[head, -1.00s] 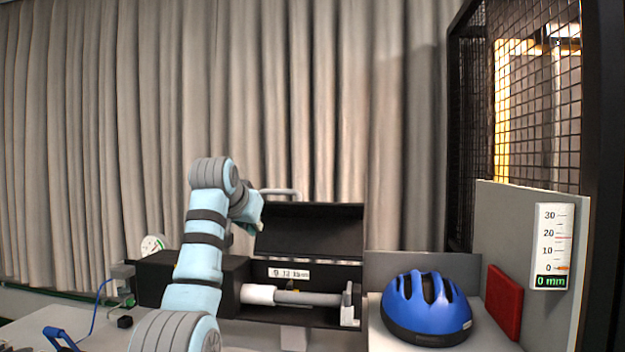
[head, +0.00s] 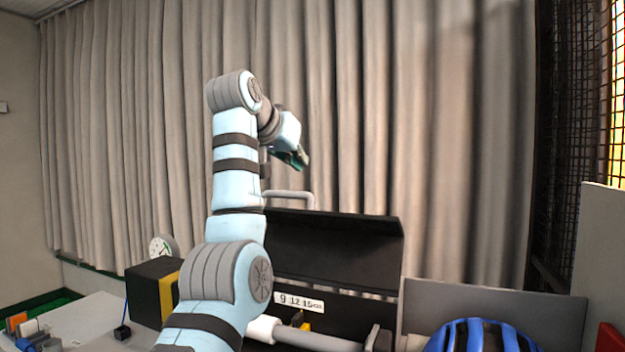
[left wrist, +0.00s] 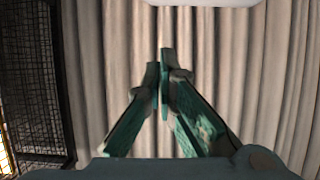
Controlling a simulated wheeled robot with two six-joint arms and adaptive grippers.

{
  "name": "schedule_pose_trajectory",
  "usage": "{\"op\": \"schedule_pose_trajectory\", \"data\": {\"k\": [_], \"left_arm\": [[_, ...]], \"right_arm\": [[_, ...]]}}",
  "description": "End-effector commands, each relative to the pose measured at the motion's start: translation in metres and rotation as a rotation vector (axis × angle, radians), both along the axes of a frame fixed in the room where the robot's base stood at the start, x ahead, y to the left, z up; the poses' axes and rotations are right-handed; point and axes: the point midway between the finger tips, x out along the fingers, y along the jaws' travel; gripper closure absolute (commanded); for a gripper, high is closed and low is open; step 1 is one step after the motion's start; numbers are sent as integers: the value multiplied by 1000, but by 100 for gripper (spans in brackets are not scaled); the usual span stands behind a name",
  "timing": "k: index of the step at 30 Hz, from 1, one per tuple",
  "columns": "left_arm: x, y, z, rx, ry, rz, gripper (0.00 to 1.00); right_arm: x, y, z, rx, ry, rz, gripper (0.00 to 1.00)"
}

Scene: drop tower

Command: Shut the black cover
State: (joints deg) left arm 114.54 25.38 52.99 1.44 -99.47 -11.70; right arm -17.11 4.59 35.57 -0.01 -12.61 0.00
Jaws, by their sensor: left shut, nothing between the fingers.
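The black cover (head: 335,250) stands raised at the back of the black box, in the middle of the head view. A grey bar handle (head: 290,195) shows at its upper left edge. Under the cover a grey and white cylinder (head: 300,336) lies in the open box. My left gripper (head: 302,162) is above the cover and its handle, apart from both. In the left wrist view my left gripper (left wrist: 160,62) has its fingertips together with nothing between them, and only curtain and mesh behind. My right gripper is not in view.
A blue helmet (head: 480,338) sits at the lower right before a grey panel (head: 490,310). A black mesh cage (head: 570,130) stands at the right. A dial gauge (head: 161,248) is at the left. The air before the curtain (head: 420,110) is clear.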

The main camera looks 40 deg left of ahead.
Motion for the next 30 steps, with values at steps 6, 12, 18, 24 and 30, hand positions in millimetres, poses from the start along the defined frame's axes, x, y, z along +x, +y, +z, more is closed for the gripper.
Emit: {"op": "schedule_pose_trajectory", "data": {"k": [6,12,18,24,30], "left_arm": [[39,12,-14,-1,6,0,100],[75,25,-31,-2,5,2,100],[48,18,-47,0,-1,5,100],[39,14,-52,-1,1,4,100],[38,14,-52,-1,1,4,100]], "right_arm": [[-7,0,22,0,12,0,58],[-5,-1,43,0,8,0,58],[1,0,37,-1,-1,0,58],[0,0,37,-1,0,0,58],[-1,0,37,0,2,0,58]]}}
